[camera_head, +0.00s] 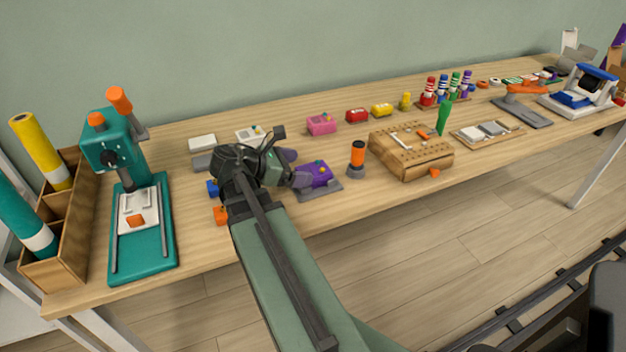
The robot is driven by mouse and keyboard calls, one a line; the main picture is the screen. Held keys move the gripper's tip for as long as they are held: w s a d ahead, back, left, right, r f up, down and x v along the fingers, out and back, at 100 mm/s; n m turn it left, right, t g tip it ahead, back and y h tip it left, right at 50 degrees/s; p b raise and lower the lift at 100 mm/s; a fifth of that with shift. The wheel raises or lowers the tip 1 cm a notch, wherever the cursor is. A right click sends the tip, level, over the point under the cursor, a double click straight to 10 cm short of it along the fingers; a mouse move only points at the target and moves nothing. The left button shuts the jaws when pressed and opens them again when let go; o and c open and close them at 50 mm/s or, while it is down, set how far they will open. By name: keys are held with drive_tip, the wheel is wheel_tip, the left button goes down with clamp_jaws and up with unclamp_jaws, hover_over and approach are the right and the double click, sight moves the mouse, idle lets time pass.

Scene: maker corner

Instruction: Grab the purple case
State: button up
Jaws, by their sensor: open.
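The purple case (319,174) sits on a grey plate (322,190) near the front edge of the wooden table, left of centre. It has small coloured details on top, and its left side is partly hidden by my gripper. My gripper (291,158) is open, just left of the case, with nothing seen between its fingers. I cannot tell whether a finger touches the case.
An orange-and-black cylinder (357,157) stands just right of the case, with a wooden pegboard box (412,160) beyond. A pink block (321,125) is behind. A teal press (142,235) stands left. Orange and blue blocks lie partly hidden by my arm.

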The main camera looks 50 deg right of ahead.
sight(316, 169)
drive_tip(key=b+x, duration=0.1)
drive_tip(key=x, duration=0.1)
drive_tip(key=b+x, duration=0.1)
drive_tip(key=x, duration=0.1)
drive_tip(key=shift+s+f, duration=0.2)
drive_tip(key=shift+f, duration=0.15)
drive_tip(key=shift+s+d, duration=0.15)
drive_tip(key=shift+d, duration=0.15)
drive_tip(key=c, duration=1)
drive_tip(key=shift+r, duration=0.1)
drive_tip(key=shift+c, duration=0.2)
drive_tip(key=shift+r, duration=0.1)
